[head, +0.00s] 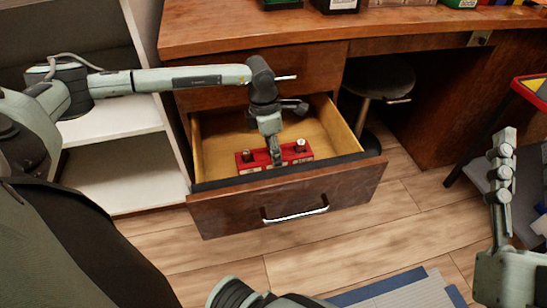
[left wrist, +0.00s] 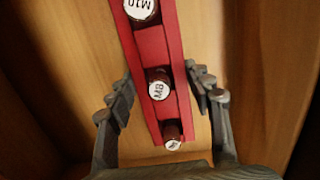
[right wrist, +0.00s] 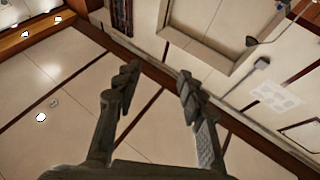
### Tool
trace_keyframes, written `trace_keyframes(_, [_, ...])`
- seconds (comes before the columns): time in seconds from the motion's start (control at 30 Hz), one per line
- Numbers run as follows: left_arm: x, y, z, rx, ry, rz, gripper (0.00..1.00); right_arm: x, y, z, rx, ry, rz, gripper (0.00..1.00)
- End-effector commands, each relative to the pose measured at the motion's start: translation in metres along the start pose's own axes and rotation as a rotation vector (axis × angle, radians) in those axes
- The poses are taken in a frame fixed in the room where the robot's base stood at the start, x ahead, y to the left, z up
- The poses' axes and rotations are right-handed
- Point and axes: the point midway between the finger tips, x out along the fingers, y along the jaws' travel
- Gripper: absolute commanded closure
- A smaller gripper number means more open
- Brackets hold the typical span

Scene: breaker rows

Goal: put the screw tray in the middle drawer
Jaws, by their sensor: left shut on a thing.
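The screw tray (head: 293,156) is a narrow red tray inside the open drawer (head: 340,135), which lies below another drawer front. Dark, white-topped screws stand in it; M10 and M8 labels are readable in the left wrist view. My left gripper (head: 274,155) points down into the drawer and is shut on the tray, hiding its middle. In the left wrist view the tray (left wrist: 142,55) runs between the fingers (left wrist: 160,92). Whether the tray touches the drawer floor I cannot tell. My right gripper (right wrist: 158,82) is open and empty, away from the drawer; it shows at the head view's right edge (head: 503,150).
The drawer front has a metal handle (head: 295,215). The wooden desk top (head: 230,30) overhangs above, with bins at its back. White shelves (head: 115,160) stand left of the drawer. A stool (head: 380,78) is under the desk. A colourful rack (head: 530,90) stands at right.

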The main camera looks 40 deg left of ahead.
Motion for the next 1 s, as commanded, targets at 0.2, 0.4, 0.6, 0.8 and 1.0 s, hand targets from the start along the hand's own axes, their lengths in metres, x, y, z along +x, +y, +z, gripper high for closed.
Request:
trace_keyframes(0.2, [0.024,0.000,-0.002,0.000,-0.002,0.001,0.86,0.000,0.002,-0.007,-0.004,0.055,0.002,0.60])
trace_keyframes(0.4, [0.024,0.000,-0.002,0.000,-0.002,0.001,0.86,0.000,0.002,-0.008,-0.003,0.055,0.002,0.60])
trace_keyframes(0.6, [0.027,0.000,-0.003,0.000,0.000,0.000,0.40,0.000,0.002,-0.011,-0.005,0.079,0.002,0.60])
trace_keyframes(0.8, [0.027,0.000,-0.003,0.000,0.000,0.000,0.28,0.000,0.002,-0.011,-0.005,0.077,0.002,0.60])
trace_keyframes(1.0, [0.026,0.000,-0.003,0.000,0.000,0.000,0.28,0.000,0.002,-0.011,-0.005,0.076,0.002,0.60])
